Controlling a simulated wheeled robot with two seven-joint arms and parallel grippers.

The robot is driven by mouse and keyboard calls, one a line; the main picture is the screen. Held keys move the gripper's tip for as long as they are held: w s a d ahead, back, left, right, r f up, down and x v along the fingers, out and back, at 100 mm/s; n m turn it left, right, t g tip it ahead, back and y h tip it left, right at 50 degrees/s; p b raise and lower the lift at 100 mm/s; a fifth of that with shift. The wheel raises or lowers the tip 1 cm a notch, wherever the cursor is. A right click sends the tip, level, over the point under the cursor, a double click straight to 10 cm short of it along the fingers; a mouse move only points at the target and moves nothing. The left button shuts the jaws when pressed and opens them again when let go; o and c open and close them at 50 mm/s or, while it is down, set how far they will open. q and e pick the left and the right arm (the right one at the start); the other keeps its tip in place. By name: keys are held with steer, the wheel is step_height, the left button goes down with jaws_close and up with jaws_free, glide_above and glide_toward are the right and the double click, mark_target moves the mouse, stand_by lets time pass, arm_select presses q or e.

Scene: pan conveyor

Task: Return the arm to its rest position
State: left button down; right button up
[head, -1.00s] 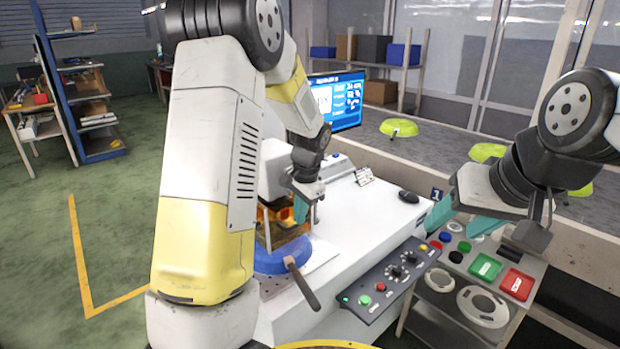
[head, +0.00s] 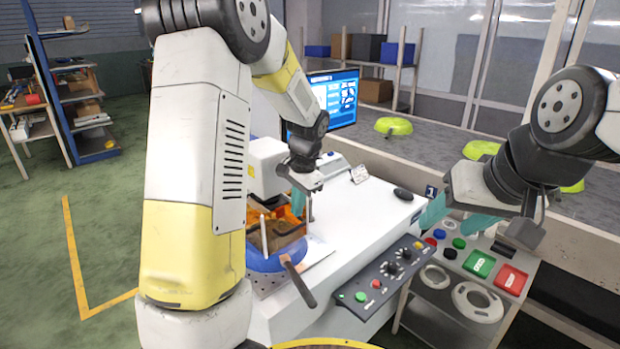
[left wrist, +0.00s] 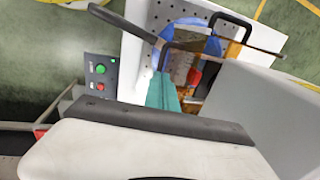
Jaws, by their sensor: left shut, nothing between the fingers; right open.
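My left arm crosses the left half of the head view. My left gripper (head: 302,200), with teal fingers, points down over the white machine table (head: 345,232), just above and beside the orange see-through guard (head: 285,215). It is shut and empty. In the left wrist view its teal fingertips (left wrist: 163,92) show in front of the blue pan (left wrist: 187,40). In the head view the blue pan (head: 265,262) with its dark handle (head: 298,280) sits at the guard, apart from the fingers. My right gripper (head: 452,214) is open and empty at the right, above the parts cart.
A control panel (head: 380,276) with buttons and knobs lines the table's front. Green pans (head: 394,126) lie on the conveyor (head: 435,150) behind. A monitor (head: 335,97) stands behind the table. Green floor is open at left.

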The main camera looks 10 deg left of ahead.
arm_select(q)
step_height(320, 180, up, 8)
steer(key=d+r, duration=0.1)
steer(key=s+r+n+t+h, duration=0.2)
steer(key=s+r+n, duration=0.1)
steer(key=s, duration=0.9)
steer(key=s+r+n+t+h, duration=0.2)
steer(key=s+r+n, duration=0.2)
steer(key=s, duration=0.8)
steer(key=shift+t, duration=0.4)
